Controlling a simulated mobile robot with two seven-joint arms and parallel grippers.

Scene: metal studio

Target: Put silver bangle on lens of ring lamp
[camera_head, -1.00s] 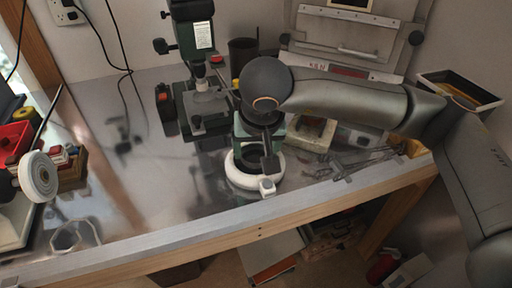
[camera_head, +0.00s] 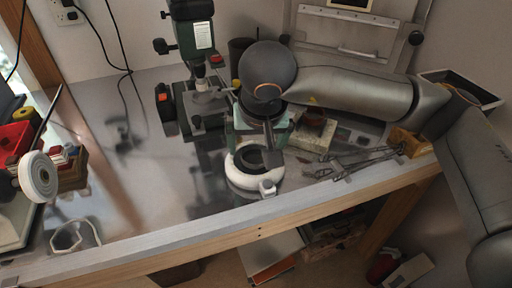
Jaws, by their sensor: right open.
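The ring lamp (camera_head: 240,178) is a white ring with a dark middle, lying near the table's front edge in the centre. My right gripper (camera_head: 271,157) points down over the far right part of its opening and is open. My wrist hides part of what lies behind. I cannot make out the silver bangle for certain. A pale, angular ring-like thing (camera_head: 60,240) stands at the front left of the table, but I cannot tell whether it is the bangle. My left gripper is not in view.
A green microscope-like stand (camera_head: 190,40) stands behind the lamp. Several pliers-like tools (camera_head: 345,163) and a pale block (camera_head: 308,139) lie to the right. The metal tabletop (camera_head: 150,185) is clear left of the lamp.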

